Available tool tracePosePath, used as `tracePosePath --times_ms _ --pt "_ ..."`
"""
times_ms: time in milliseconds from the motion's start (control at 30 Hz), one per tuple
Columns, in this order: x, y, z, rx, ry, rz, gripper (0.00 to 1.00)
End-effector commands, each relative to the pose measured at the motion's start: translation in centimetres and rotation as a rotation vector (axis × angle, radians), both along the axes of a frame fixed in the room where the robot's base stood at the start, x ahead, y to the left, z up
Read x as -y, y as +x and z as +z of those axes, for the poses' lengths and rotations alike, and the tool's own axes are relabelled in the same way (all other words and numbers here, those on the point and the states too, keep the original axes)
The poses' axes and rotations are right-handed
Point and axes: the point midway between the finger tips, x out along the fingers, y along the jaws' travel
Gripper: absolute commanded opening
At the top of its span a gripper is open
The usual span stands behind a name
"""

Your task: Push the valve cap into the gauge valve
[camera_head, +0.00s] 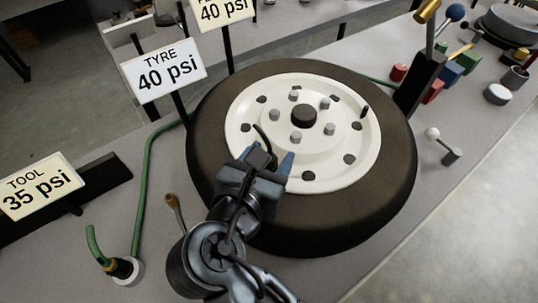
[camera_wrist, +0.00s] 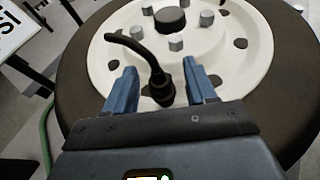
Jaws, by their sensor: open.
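My gripper (camera_head: 272,160) is open above the lower left of the wheel rim. Its two blue fingers (camera_wrist: 160,88) are spread in the wrist view. Between them stands a black bent tube with a thick ribbed end (camera_wrist: 158,80); clear space shows between it and each finger. I cannot tell whether it is the valve cap or part of a fitting. A small dark stem (camera_head: 365,111) rises from the right of the rim. A green hose (camera_head: 148,165) runs down to a brass and white fitting (camera_head: 122,268) at lower left. No gauge valve is clearly identifiable.
A tyre (camera_head: 400,200) with a white rim (camera_head: 345,160) lies flat on the grey bench. Signs reading TYRE 40 psi (camera_head: 163,75) and TOOL 35 psi (camera_head: 40,187) stand left. A black post (camera_head: 420,85) and several small coloured items crowd the upper right.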

Motion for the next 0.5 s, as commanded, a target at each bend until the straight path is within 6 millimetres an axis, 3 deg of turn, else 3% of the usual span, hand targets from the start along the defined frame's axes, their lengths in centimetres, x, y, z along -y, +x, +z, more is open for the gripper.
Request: tracePosePath --times_ms 167,500 --pt "-0.5 -1.1 0.5 0.002 0.001 0.002 0.56" --pt "-2.4 -5.6 2.3 0.001 0.002 0.002 0.56"
